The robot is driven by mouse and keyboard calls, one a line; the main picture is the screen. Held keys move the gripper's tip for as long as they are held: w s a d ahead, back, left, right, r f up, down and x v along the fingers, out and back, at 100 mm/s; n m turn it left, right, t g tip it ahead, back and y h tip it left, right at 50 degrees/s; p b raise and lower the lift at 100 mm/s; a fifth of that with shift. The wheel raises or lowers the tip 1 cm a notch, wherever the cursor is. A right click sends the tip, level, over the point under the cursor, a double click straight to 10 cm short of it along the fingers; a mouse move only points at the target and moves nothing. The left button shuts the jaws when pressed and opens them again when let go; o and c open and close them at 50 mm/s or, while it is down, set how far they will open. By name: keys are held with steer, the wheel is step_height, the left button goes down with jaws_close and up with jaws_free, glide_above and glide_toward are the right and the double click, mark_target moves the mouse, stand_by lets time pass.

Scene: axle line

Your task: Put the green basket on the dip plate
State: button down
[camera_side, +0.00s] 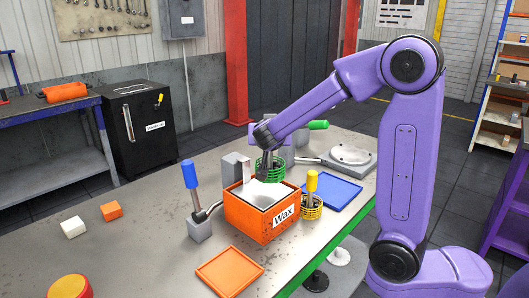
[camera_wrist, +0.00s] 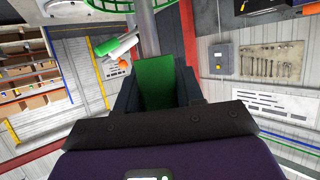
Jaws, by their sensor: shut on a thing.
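The green wire basket (camera_side: 269,168) is behind the orange wax box in the side view, directly below my gripper (camera_side: 266,150). In the wrist view my gripper (camera_wrist: 158,85) is shut on a green handle (camera_wrist: 156,82), with a grey rod (camera_wrist: 148,32) beyond it. Part of a green wire rim (camera_wrist: 103,17) shows at the top of the wrist view. The basket's lower part is hidden, so I cannot tell whether it touches anything. A grey plate (camera_side: 362,168) with a pale round top lies behind right; I cannot tell whether it is the dip plate.
The wax box (camera_side: 260,218) stands in front, with a blue-handled lever (camera_side: 189,175) at its left. A yellow basket (camera_side: 311,207) and a blue tray (camera_side: 340,191) are right. A green lever handle (camera_side: 318,125) is behind. An orange tray (camera_side: 229,271) lies in front; the left bench is mostly clear.

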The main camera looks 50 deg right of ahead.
steer(key=shift+w+d+f, duration=0.1)
steer(key=shift+w+f, duration=0.85)
steer(key=shift+f, duration=0.15)
steer(key=shift+w+f, duration=0.15)
steer(key=shift+f, duration=1.55)
steer(key=shift+f, duration=0.2)
steer(key=c, duration=0.7)
jaws_free()
steer(key=shift+r, duration=0.1)
